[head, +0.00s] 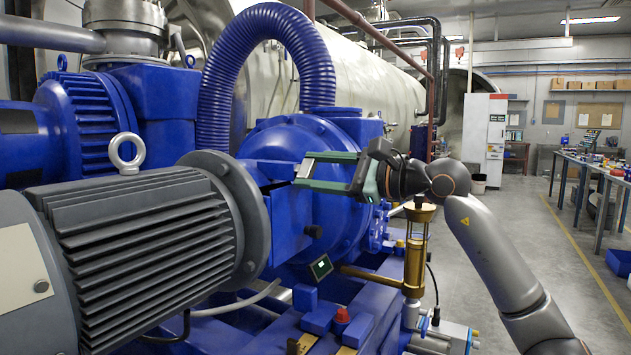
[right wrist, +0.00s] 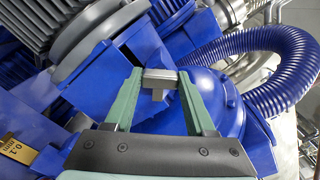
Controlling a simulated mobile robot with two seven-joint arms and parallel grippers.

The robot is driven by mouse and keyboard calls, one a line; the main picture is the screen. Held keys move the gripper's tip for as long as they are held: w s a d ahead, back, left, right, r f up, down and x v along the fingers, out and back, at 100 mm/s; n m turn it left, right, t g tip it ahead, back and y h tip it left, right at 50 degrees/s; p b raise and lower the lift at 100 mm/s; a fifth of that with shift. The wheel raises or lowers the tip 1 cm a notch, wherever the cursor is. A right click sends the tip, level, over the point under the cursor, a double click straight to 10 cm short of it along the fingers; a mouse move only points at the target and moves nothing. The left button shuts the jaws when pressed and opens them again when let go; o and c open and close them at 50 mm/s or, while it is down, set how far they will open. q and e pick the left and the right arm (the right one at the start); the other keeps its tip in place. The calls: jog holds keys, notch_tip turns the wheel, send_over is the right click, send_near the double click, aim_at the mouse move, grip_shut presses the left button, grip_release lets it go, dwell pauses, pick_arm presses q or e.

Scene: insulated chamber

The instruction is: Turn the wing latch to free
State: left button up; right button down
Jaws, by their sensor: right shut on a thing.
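My right gripper (head: 300,172) reaches in from the right in the head view, its two green fingers pointing left at the blue machine housing. In the right wrist view the fingertips (right wrist: 160,73) are on either side of a small grey T-shaped metal piece, which looks like the wing latch (right wrist: 158,78). The gripper is shut on it. The latch sits in front of the blue housing (right wrist: 205,95); its exact turn angle is hard to tell. My left gripper is not in view.
A grey finned motor (head: 140,230) fills the left front, close to the fingers. A thick blue corrugated hose (head: 222,85) arches above. A brass cylinder (head: 414,250) stands below my right wrist. A small dark square panel (head: 320,267) is below the gripper. Open floor lies at the right.

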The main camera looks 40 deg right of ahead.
jog(key=n, duration=0.3)
jog(key=shift+f+b, duration=0.1)
jog(key=shift+b, duration=0.3)
jog(key=shift+n, duration=1.2)
pick_arm(q)
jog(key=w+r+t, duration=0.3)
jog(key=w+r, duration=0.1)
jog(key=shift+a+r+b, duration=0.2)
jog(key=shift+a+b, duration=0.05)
jog(key=shift+b, duration=0.15)
pick_arm(e)
jog(key=shift+n, duration=1.5)
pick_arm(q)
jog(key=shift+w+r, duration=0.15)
pick_arm(e)
jog(key=shift+c, duration=1.2)
grip_release()
